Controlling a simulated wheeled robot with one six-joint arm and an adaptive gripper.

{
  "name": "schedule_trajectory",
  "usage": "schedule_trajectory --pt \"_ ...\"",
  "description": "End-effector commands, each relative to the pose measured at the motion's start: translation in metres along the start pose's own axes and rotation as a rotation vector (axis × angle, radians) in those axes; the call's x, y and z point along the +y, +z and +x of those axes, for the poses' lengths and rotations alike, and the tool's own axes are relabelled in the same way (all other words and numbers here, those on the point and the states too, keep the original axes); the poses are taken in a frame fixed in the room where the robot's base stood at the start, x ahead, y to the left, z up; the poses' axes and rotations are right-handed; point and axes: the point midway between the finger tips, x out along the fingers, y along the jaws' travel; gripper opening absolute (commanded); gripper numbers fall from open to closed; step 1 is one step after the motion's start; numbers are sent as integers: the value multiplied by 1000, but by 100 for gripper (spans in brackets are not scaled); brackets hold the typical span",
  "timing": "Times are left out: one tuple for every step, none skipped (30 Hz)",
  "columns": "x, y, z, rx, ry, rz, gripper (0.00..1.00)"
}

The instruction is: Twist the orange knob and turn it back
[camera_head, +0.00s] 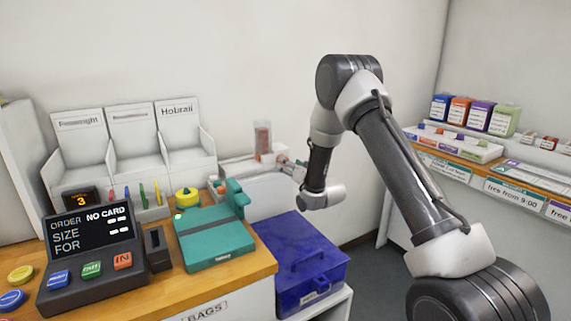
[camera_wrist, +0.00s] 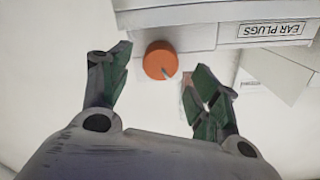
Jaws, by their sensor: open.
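The orange knob (camera_wrist: 160,60) is round with a small pale mark on its face. In the wrist view it is at the front of a white unit labelled EAR PLUGS. My gripper (camera_wrist: 161,65) is open, with one green-grey finger on the left of the knob and one on the right. In that picture there is a clear gap on the left and a narrower one on the right. I cannot tell how far the fingertips are from the knob in depth.
A teal scale-like device (camera_head: 213,240) and a dark order terminal (camera_head: 92,255) stand on the wooden counter at left. A blue lidded box (camera_head: 305,268) sits low below my arm. A shelf with small coloured boxes (camera_head: 475,114) runs along the right wall.

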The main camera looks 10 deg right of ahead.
Motion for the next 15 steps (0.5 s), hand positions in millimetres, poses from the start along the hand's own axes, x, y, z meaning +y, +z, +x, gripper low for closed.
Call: schedule_trajectory --pt "0 0 9 1 -1 0 62" --pt "0 1 13 0 -1 0 62" --pt "0 0 19 0 -1 -1 62" --pt "0 0 23 0 -1 -1 62" --pt "-1 0 26 0 -1 -1 62" --pt "0 1 30 -1 -1 -1 62" --pt "0 1 32 -1 -1 -1 62" --pt "0 1 34 -1 -1 -1 62" --pt "0 1 35 -1 0 -1 62" --pt "0 1 36 -2 0 -1 62" --pt "0 1 36 -2 0 -1 62" --pt "0 1 37 -2 1 -1 62" --pt "0 1 37 -2 1 -1 62" --pt "0 1 37 -2 1 -1 62" --pt "0 1 37 -2 1 -1 62"
